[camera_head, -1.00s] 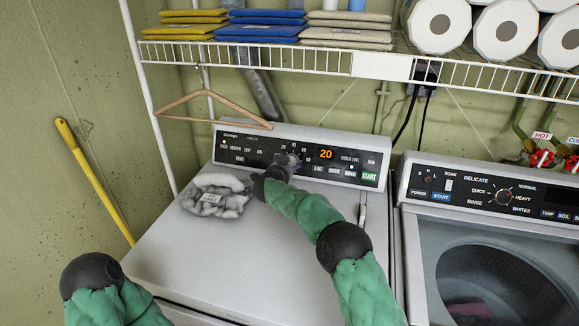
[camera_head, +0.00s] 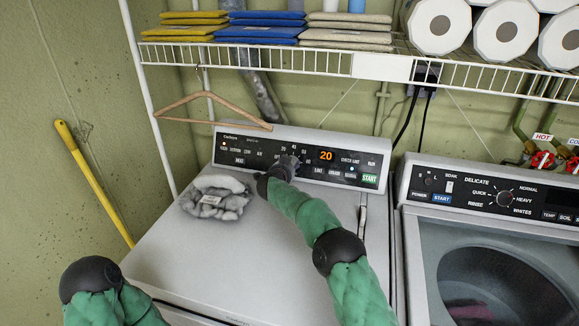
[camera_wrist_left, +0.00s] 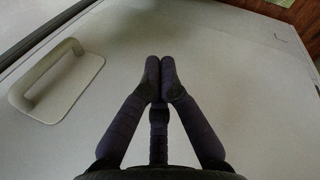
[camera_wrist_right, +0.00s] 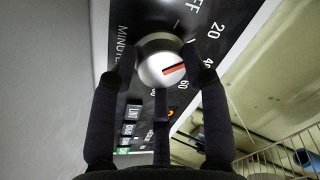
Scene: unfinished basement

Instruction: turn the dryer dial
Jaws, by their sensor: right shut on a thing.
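The dryer dial is a round silver knob (camera_wrist_right: 160,62) with a red pointer line, seen in the right wrist view on the black panel. The pointer lies between the 40 and 60 marks. My right gripper (camera_wrist_right: 166,60) is shut on the dial, one finger on each side of it. In the head view my right gripper (camera_head: 289,164) covers most of the dial on the dryer panel (camera_head: 262,153). The orange display (camera_head: 326,155) reads 20. My left gripper (camera_wrist_left: 160,80) is shut and empty, its fingertips together above a white surface with a handle (camera_wrist_left: 60,75).
A grey cloth bundle (camera_head: 217,196) lies on the dryer top (camera_head: 200,250), left of my right arm. A wooden hanger (camera_head: 212,106) hangs just above the panel from the wire shelf (camera_head: 270,61). A washer (camera_head: 415,240) stands close on the right.

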